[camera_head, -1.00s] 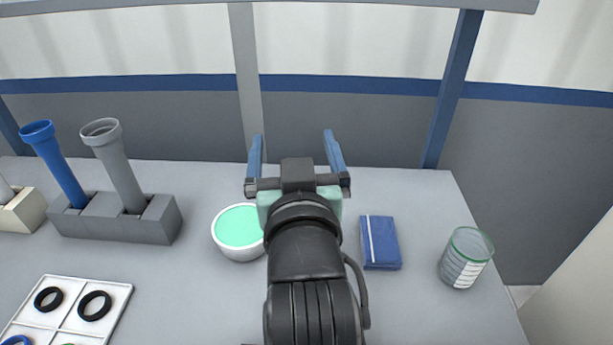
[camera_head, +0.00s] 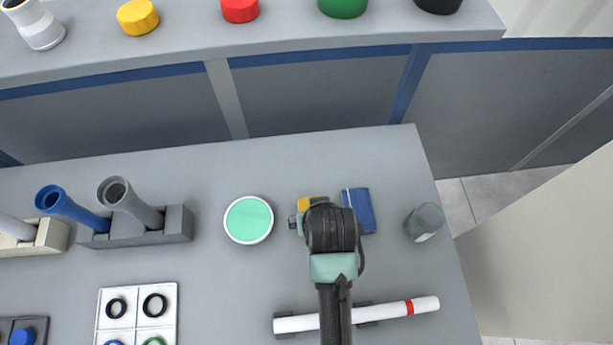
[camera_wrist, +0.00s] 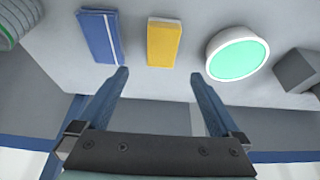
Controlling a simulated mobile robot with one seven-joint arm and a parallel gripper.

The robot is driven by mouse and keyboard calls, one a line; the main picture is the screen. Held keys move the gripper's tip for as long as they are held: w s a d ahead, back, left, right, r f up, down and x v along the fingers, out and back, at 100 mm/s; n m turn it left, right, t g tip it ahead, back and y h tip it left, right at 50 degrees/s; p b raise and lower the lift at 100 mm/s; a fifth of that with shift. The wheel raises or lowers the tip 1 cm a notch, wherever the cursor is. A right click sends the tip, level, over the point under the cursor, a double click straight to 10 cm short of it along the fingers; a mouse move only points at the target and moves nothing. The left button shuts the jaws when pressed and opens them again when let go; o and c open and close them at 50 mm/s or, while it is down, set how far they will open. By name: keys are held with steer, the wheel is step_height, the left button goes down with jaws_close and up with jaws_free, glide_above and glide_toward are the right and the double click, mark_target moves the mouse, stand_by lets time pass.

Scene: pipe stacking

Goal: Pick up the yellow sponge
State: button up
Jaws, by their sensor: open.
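The yellow sponge (camera_wrist: 163,43) lies on the grey table and shows whole in the wrist view, between the blue cloth and the white bowl. In the head view only a small yellow part of the sponge (camera_head: 309,202) shows, the rest hidden behind my arm. My gripper (camera_wrist: 159,76) is open and empty, with its two blue fingers spread to either side of the sponge in the picture and their tips short of it. In the head view my gripper is mostly hidden by my own wrist.
A folded blue cloth (camera_head: 359,210) lies right of the sponge, and a glass jar (camera_head: 425,221) stands farther right. A white bowl with green contents (camera_head: 248,220) stands left. A white pipe with a red band (camera_head: 380,314) lies in front. A pipe holder (camera_head: 180,223) stands at the left.

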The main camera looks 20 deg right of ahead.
steer(key=x, duration=0.7)
steer(key=shift+s, duration=0.15)
steer(key=shift+x, duration=2.8)
steer(key=shift+a+f, duration=0.15)
steer(key=shift+a, duration=0.05)
steer(key=shift+f, duration=0.25)
steer(key=c, duration=1.3)
steer(key=shift+o, duration=0.2)
step_height(320, 180, up, 11)
steer(key=shift+f, duration=0.25)
